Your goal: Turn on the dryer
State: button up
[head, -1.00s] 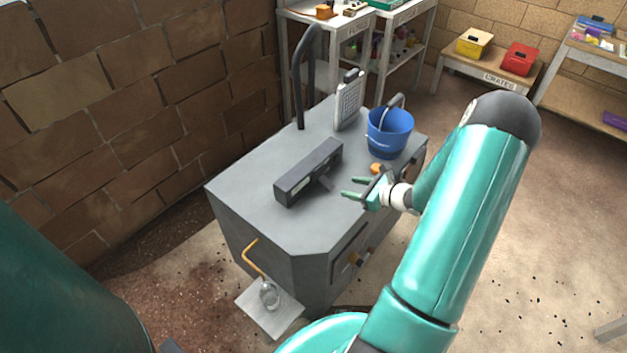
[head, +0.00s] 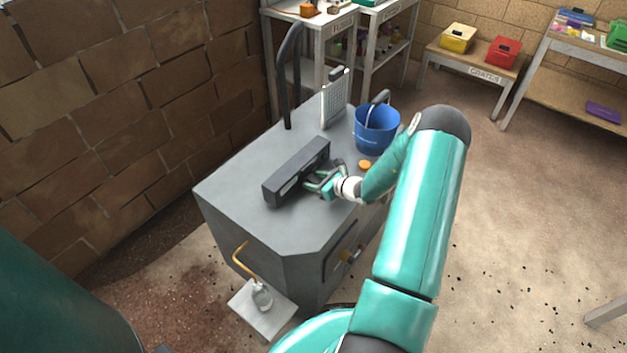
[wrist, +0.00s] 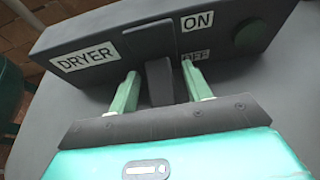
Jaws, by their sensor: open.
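The dryer control box (head: 298,172) is a dark grey bar on top of the grey cabinet. In the wrist view its face (wrist: 145,45) carries the labels DRYER, ON and OFF, with ON above OFF. A dark switch lever (wrist: 160,82) sticks out of the box towards me, left of the OFF label. A dark green round button or lamp (wrist: 250,36) sits at the box's right end. My gripper (wrist: 164,84) is open, with one green finger on each side of the lever. In the head view my gripper (head: 318,182) is at the box's near side. Contact with the lever cannot be told.
The grey cabinet (head: 240,190) also bears a blue bucket (head: 375,130), a white perforated panel (head: 333,103), a black curved pipe (head: 284,80) and an orange knob (head: 365,164). A brick wall stands at the left. Shelves and crates stand behind.

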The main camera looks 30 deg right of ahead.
jog(key=shift+w+a+f, duration=0.15)
jog(key=shift+w+f, duration=0.05)
jog(key=shift+w, duration=0.15)
grip_shut()
jog(key=shift+r, duration=0.1)
jog(key=g, duration=0.1)
jog(key=r+g+h, duration=0.1)
jog(key=g, duration=0.3)
jog(key=shift+r+h, duration=0.4)
jog(key=shift+w+r+g+h, duration=0.1)
jog(key=shift+r+g+h, duration=0.25)
jog(key=shift+g, duration=0.75)
jog(key=shift+w+r+g+h, duration=0.1)
jog(key=shift+r+g+h, duration=0.2)
jog(key=shift+g, duration=0.8)
jog(key=shift+s, duration=0.1)
